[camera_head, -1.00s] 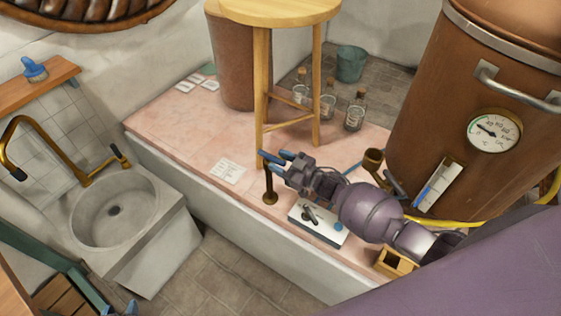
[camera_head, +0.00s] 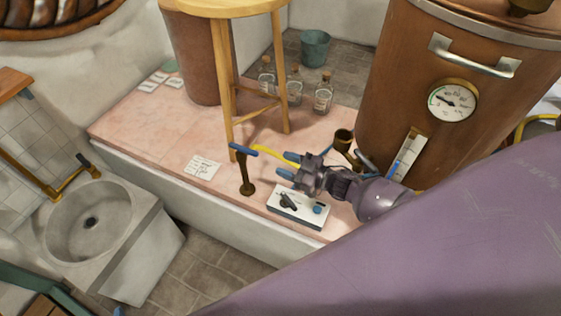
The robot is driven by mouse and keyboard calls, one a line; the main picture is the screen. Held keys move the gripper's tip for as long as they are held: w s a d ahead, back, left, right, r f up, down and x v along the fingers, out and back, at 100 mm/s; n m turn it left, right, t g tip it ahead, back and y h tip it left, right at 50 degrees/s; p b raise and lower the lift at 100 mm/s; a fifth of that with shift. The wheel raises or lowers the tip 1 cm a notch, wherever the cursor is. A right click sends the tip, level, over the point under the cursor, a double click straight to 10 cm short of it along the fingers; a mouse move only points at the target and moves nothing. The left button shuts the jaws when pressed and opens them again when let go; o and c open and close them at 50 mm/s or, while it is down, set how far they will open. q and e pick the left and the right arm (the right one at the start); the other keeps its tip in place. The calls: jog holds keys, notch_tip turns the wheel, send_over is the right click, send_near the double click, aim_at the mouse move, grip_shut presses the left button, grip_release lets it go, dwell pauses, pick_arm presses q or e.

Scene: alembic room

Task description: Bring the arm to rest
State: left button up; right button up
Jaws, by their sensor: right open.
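My right gripper (camera_head: 288,166) is over the pink-topped ledge, its blue-tipped fingers apart and pointing left. The rest of my right arm runs back to the lower right. A white box (camera_head: 297,208) with a dark lever and a blue knob lies below my gripper. My left gripper is not clearly in view.
A copper boiler (camera_head: 395,100) with a dial (camera_head: 452,101) stands to the right. A stone sink (camera_head: 88,222) is at left.

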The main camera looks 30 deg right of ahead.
dwell(0.5)
jog(key=s+d+f+m+g+h, duration=0.1)
jog(key=s+m+h, duration=0.3)
jog(key=s, duration=0.5)
jog(key=s+d+m+g+h, duration=0.1)
jog(key=s+m+h, duration=0.4)
jog(key=s+h, duration=0.2)
jog(key=s, duration=0.2)
jog(key=shift+s+d+f+h, duration=0.3)
jog(key=shift+s+f, duration=0.05)
